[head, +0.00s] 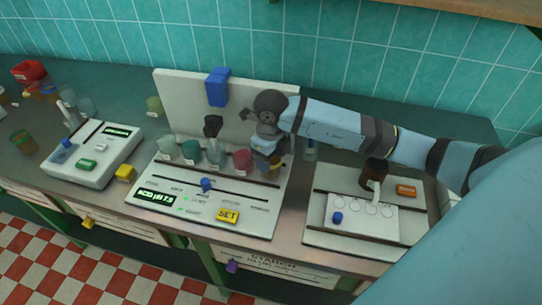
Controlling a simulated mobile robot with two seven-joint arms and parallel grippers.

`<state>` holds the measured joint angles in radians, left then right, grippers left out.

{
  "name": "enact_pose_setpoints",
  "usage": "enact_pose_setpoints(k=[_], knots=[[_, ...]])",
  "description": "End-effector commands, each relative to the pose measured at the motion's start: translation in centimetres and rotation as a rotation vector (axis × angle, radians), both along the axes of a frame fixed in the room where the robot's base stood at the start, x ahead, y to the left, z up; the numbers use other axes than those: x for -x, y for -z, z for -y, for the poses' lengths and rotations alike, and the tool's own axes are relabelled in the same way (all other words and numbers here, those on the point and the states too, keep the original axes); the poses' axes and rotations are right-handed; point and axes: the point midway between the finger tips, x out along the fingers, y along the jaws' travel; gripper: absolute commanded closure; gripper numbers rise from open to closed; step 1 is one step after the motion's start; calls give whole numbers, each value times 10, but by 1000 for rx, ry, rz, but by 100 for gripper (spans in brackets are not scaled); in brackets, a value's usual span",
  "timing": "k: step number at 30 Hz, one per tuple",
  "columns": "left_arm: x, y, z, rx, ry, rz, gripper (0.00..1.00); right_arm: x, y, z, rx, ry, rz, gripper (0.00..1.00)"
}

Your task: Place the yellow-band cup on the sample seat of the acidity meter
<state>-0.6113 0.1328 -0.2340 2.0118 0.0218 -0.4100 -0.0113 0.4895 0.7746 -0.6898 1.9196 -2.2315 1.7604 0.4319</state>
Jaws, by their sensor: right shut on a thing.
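My right gripper (270,157) reaches in from the right to the right end of this row. It is shut on what looks like the yellow-band cup (276,167), mostly hidden by the fingers; a yellow patch shows. I cannot tell if the cup touches the meter. My left gripper is out of view.
A second pale device (95,160) with a green button stands left. A board (322,238) with a brown bottle (374,173) and an orange block (406,190) lies right, below my right arm. Loose glasses and a red object (29,71) stand far left.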

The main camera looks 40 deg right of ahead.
Motion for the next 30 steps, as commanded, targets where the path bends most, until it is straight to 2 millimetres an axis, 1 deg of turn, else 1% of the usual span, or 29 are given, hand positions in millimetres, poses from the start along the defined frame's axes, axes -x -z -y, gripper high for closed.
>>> enact_pose_setpoints(k=[7,10,11,12,14,21,25,28,30], knots=[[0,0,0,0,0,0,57,-1,1,0,-1,0,2,66],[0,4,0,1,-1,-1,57,0,4,0,-1,0,2,66],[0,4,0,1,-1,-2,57,0,4,0,-1,0,2,36],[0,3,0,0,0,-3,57,0,3,0,-1,0,2,27],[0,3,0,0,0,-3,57,0,3,0,-1,0,2,13],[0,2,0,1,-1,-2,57,0,3,0,-1,0,2,13],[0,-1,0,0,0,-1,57,-1,-3,0,-1,0,2,13],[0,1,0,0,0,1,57,-1,-16,0,-1,0,5,13],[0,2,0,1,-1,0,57,-1,-30,0,0,-1,5,13]])
